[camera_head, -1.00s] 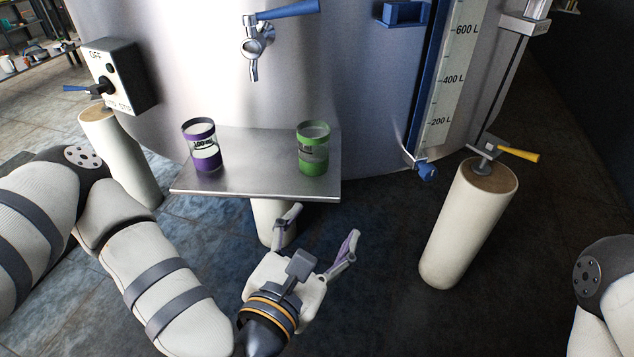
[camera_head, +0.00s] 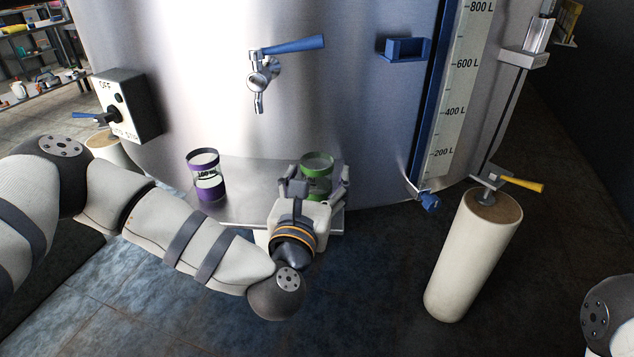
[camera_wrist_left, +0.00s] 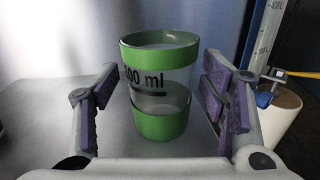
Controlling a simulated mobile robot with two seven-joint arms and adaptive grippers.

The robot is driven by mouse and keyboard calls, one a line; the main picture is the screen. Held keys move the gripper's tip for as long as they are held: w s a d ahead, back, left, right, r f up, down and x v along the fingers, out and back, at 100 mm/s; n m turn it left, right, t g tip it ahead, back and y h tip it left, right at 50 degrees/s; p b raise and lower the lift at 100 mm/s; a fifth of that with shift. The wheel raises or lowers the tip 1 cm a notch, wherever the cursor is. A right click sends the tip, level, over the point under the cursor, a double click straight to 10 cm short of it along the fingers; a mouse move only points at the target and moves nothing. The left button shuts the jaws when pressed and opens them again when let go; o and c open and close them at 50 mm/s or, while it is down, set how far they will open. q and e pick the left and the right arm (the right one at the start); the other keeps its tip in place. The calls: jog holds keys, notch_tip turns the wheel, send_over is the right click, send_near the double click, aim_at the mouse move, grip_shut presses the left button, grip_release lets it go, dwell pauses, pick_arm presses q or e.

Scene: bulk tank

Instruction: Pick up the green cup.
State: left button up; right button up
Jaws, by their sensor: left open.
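The green cup (camera_head: 318,172) is clear with green bands and stands upright on the metal shelf (camera_head: 240,208) in front of the tank. In the left wrist view the cup (camera_wrist_left: 160,88) shows black "100 ml" lettering. My left gripper (camera_head: 316,180) is open at the cup, with one finger on each side. In the left wrist view the gripper's purple pads (camera_wrist_left: 160,100) show gaps to the cup on both sides. In the head view the gripper body hides the cup's lower front. My right gripper is not in view; only part of my right arm shows at the lower right.
A purple-banded cup (camera_head: 206,175) stands on the shelf to the left. A blue-handled tap (camera_head: 262,75) juts from the tank above the shelf. A post with a yellow-handled valve (camera_head: 478,250) stands at the right. A switch box (camera_head: 125,105) is at the left.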

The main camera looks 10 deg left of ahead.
pick_arm(q)
jog(key=c, duration=1.1)
jog(key=shift+o, duration=0.2)
jog(key=shift+r, duration=0.1)
